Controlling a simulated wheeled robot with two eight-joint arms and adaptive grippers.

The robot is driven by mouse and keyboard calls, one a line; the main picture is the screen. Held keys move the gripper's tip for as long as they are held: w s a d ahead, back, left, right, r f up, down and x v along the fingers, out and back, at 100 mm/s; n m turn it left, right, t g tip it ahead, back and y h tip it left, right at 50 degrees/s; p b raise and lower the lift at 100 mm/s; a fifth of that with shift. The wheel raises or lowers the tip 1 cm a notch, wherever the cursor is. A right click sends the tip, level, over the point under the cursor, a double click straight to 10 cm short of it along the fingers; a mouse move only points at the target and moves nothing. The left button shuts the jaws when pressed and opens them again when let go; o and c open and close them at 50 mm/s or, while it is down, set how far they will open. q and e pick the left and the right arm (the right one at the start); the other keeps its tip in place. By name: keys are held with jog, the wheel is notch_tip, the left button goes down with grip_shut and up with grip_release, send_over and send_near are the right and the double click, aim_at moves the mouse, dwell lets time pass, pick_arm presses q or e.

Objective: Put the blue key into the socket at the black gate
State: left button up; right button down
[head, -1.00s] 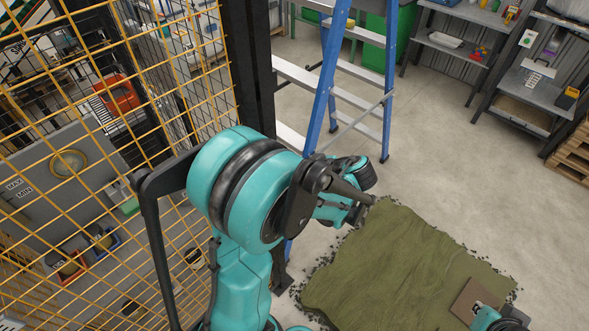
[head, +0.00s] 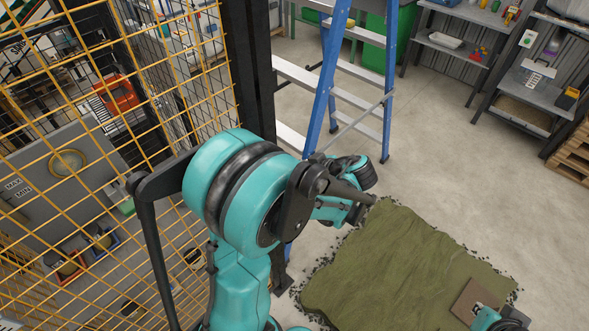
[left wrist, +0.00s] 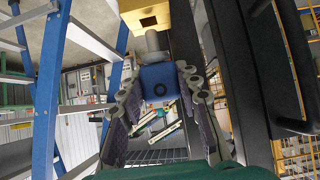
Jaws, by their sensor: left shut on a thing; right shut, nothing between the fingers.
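In the left wrist view, the fingers of my left gripper (left wrist: 158,90) are closed on the sides of the blue key (left wrist: 160,80). A grey cylinder (left wrist: 153,42) stands between the blue key and a yellow block (left wrist: 145,14), which looks like the socket. I cannot tell whether the key is inside it. A black post (head: 250,85) stands beside the yellow mesh in the head view. There, my teal left arm hides the key, the socket and the left fingers. My right gripper (head: 510,324) is at the bottom right edge, shut and empty, partly cut off.
A blue ladder (head: 330,75) stands just right of the post. Yellow mesh (head: 120,130) fills the left, with a black bar (head: 155,240) close to my left arm. Green turf (head: 400,270) with a brown board (head: 470,300) lies below right. The grey floor (head: 460,150) is clear.

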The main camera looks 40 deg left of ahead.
pick_arm(q)
jog(key=shift+f+b, duration=2)
jog(key=shift+f, duration=0.05)
jog(key=o, duration=1.3)
jog(key=shift+c, duration=0.2)
jog(key=shift+d, duration=0.1)
jog(key=w+v, duration=0.1)
jog(key=v, duration=1)
jog(key=shift+s+d+r, duration=0.3)
jog(key=shift+s, duration=0.2)
